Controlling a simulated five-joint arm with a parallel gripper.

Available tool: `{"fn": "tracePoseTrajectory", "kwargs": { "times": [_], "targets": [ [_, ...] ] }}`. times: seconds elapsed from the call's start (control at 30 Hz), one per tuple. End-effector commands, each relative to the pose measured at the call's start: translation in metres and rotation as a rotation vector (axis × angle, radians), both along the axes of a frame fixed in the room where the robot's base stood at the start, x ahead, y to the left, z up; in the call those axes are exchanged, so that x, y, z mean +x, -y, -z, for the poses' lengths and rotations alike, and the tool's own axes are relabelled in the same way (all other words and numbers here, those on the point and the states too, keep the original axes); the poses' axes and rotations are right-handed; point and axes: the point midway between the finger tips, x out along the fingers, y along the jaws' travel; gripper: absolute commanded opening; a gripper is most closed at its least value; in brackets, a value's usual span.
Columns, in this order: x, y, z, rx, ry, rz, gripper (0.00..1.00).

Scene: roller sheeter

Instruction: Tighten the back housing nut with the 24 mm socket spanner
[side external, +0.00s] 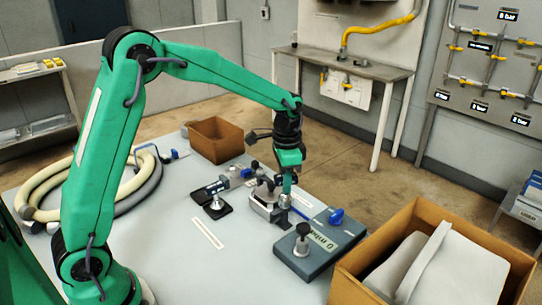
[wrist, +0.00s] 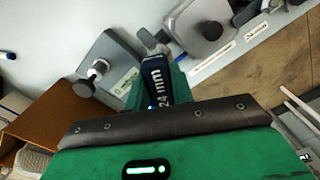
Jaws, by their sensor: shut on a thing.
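My gripper (side external: 287,180) is low over the table, beside the grey metal housing (side external: 266,208). In the wrist view it is shut on the 24 mm socket spanner (wrist: 157,82), whose dark handle reads "24 mm". The gripper body hides the lower part of that view. In the side view the spanner is too small to make out clearly between the gripper and the housing. I cannot tell whether the socket sits on the back housing nut; the nut is hidden or too small to see.
A blue-grey box (side external: 322,250) reading "0 mbar", with a black knob, stands right of the housing. A large cardboard box (side external: 480,240) with grey pads is at the front right. A small open box (side external: 215,138) is behind. Hoses (side external: 50,190) lie left.

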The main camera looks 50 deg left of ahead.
Motion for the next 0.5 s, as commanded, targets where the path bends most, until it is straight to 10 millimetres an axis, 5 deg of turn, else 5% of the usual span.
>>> {"fn": "tracePoseTrajectory", "kwargs": {
  "times": [0.5],
  "targets": [
    [0.0001,0.0001,0.0066,-0.001,0.001,0.0,0.0]
  ]
}}
